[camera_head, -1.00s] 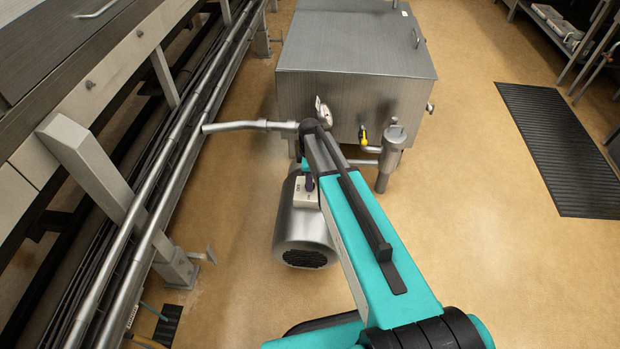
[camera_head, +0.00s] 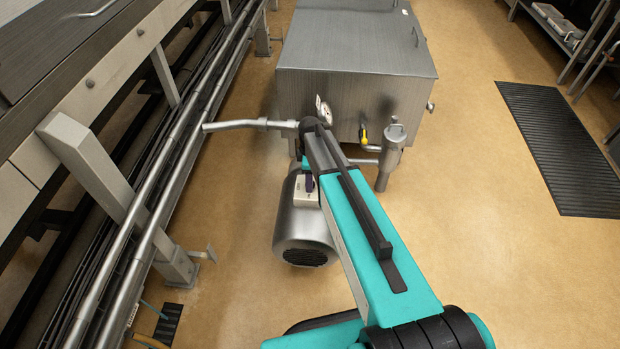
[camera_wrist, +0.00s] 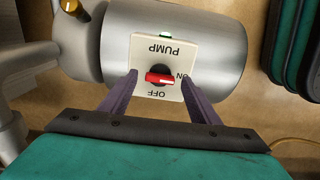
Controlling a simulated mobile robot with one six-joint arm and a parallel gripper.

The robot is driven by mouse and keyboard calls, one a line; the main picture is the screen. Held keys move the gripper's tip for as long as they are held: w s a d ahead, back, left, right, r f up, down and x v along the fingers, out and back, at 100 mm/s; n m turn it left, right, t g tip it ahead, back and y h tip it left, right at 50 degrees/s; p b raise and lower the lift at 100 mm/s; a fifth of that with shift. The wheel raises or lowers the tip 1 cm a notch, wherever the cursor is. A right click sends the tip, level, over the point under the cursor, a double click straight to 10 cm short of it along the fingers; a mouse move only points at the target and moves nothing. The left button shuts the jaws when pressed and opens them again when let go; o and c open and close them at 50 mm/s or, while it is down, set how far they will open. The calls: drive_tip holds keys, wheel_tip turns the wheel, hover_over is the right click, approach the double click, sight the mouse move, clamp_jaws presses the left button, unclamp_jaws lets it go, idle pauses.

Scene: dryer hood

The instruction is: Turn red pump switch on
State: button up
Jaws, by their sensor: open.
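The red pump switch (camera_wrist: 160,78) is a red handle on a black round base in the wrist view. It lies crosswise, its right end towards the ON mark; OFF is below it in the picture. Its cream plate (camera_wrist: 158,50) reads PUMP upside down and also shows in the head view (camera_head: 304,195). A small green light shows at the plate's edge. The plate sits on a silver pump motor (camera_head: 300,232). My gripper (camera_wrist: 160,80) is open, its purple fingers either side of the handle, with gaps visible. In the head view my arm hides the handle.
A steel tank (camera_head: 355,60) stands behind the motor, with a pipe and a yellow-handled valve (camera_head: 363,135) at its front. A bench with long rails (camera_head: 150,215) runs along the left. Open floor and a black mat (camera_head: 560,145) lie to the right.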

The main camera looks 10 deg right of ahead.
wheel_tip(320, 180, up, 14)
drive_tip(key=shift+f+p, duration=0.2)
drive_tip(key=shift+p, duration=0.25)
drive_tip(key=shift+r, duration=0.1)
idle(0.7)
drive_tip(key=s+f+m+g+p, duration=0.1)
drive_tip(key=s+f+g+p, duration=0.15)
drive_tip(key=s+f, duration=0.6)
drive_tip(key=s+f+g+p, duration=0.1)
drive_tip(key=s+f+p, duration=0.35)
drive_tip(key=s, duration=0.65)
drive_tip(key=s+f+m+g+p, duration=0.1)
drive_tip(key=s+f+m, duration=0.2)
drive_tip(key=s+m, duration=0.3)
drive_tip(key=s+f+m+g+p, duration=0.1)
drive_tip(key=s+m, duration=0.6)
drive_tip(key=s, duration=1)
drive_tip(key=shift+f+m, duration=0.3)
drive_tip(key=shift+f, duration=0.6)
drive_tip(key=shift+o, duration=0.5)
drive_tip(key=shift+a, duration=0.1)
